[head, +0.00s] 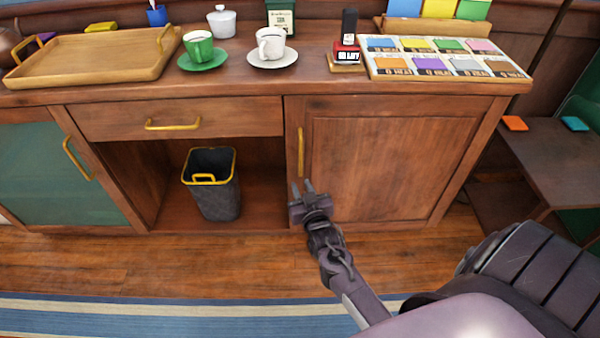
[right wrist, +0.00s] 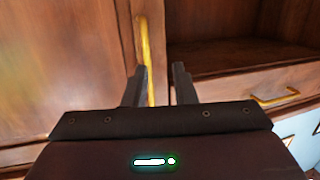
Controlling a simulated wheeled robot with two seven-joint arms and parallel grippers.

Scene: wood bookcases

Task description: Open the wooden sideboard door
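The wooden sideboard door (head: 385,165) is shut, on the right of the sideboard. Its upright brass handle (head: 300,152) is on the door's left edge. My right gripper (head: 302,185) is open, with its fingertips just below the lower end of the handle in the head view. In the right wrist view the handle (right wrist: 146,60) runs up between the two open fingers of the right gripper (right wrist: 159,72), nearer the left finger. I cannot tell whether either finger touches it. My left gripper is not in view.
Left of the door is an open bay with a dark bin (head: 213,190), under a drawer (head: 180,118). A green-panelled door (head: 55,175) is further left. Cups, a wooden tray (head: 95,58) and sample cards (head: 445,58) stand on top. A low table (head: 555,150) is at right. The floor in front is clear.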

